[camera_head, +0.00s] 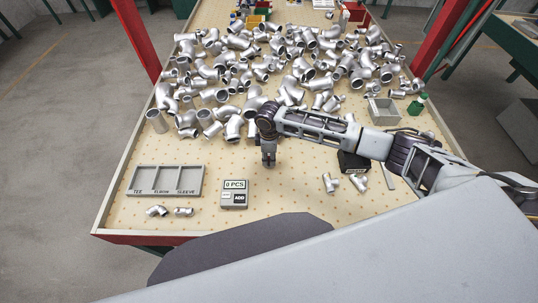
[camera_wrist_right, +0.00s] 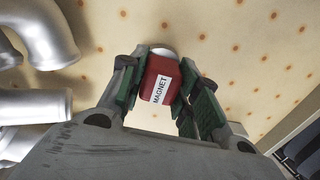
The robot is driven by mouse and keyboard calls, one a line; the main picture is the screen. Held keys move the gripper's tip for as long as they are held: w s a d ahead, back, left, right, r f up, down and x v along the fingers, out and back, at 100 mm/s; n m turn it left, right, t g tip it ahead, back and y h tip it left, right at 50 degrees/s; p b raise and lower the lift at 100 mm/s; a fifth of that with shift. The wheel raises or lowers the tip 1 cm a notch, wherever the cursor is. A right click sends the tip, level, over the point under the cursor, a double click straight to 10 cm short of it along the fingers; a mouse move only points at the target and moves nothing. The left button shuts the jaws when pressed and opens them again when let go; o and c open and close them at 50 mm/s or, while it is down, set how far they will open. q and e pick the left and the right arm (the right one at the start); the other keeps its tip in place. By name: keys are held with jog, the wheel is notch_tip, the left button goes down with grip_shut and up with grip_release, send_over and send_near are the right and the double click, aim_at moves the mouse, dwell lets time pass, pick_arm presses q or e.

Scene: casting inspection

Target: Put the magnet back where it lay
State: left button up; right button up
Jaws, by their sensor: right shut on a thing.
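The magnet (camera_wrist_right: 159,82) is a red block with a white label reading MAGNET and a silvery end. My right gripper (camera_wrist_right: 158,92) is shut on it, one green-padded finger on each side. In the head view my right gripper (camera_head: 268,160) points down over the bare middle of the table, just in front of the pile of castings. The magnet is hidden or too small to make out there. In the wrist view, dotted table surface lies beyond the magnet; I cannot tell how far below. My left gripper is not in view.
Silvery pipe fittings (camera_head: 290,60) heap across the table's back half. A grey three-compartment tray (camera_head: 166,193) and a counter reading 0 PCS (camera_head: 234,186) stand at front left.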

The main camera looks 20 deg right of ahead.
jog(key=shift+f, duration=0.35)
jog(key=o, duration=1)
jog(key=shift+o, duration=0.2)
jog(key=shift+b, duration=0.7)
notch_tip(320, 180, up, 14)
jog(key=shift+s+b, duration=0.15)
jog(key=shift+b, duration=0.3)
